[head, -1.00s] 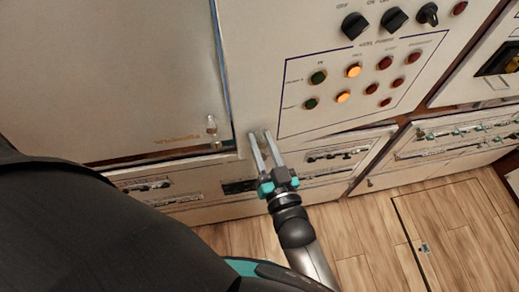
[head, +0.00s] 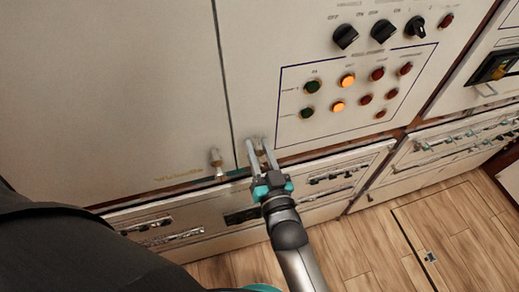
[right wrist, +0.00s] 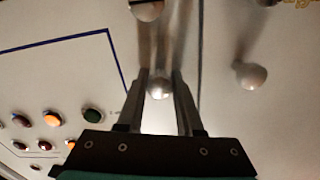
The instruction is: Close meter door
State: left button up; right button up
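The meter door (head: 110,90) is the large pale panel at the left of the head view. Its right edge lies along a thin dark seam and looks nearly flush with the cabinet; whether it is latched I cannot tell. A small knob (head: 216,160) sits near its lower right corner and also shows in the right wrist view (right wrist: 250,76). My right gripper (head: 260,150) is open, just right of the seam in front of the lamp panel. In the right wrist view, a round knob (right wrist: 159,88) shows between its fingers; contact is unclear. My left gripper is out of view.
The lamp panel (head: 350,95) with dark rotary switches and lit lamps is right of the seam. Lower breaker rows (head: 330,178) run beneath. Wooden floor (head: 380,245) lies open at the lower right. My dark body covers the lower left.

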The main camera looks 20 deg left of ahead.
jog(key=o, duration=0.4)
jog(key=shift+w+a+r, duration=0.15)
jog(key=shift+r, duration=0.15)
jog(key=shift+s+d+f, duration=0.15)
jog(key=shift+s+d, duration=0.05)
jog(key=shift+s, duration=0.2)
jog(key=v, duration=1.4)
jog(key=shift+s+d+f, duration=0.1)
jog(key=shift+d+f, duration=0.1)
jog(key=shift+d, duration=0.3)
jog(key=shift+f, duration=0.1)
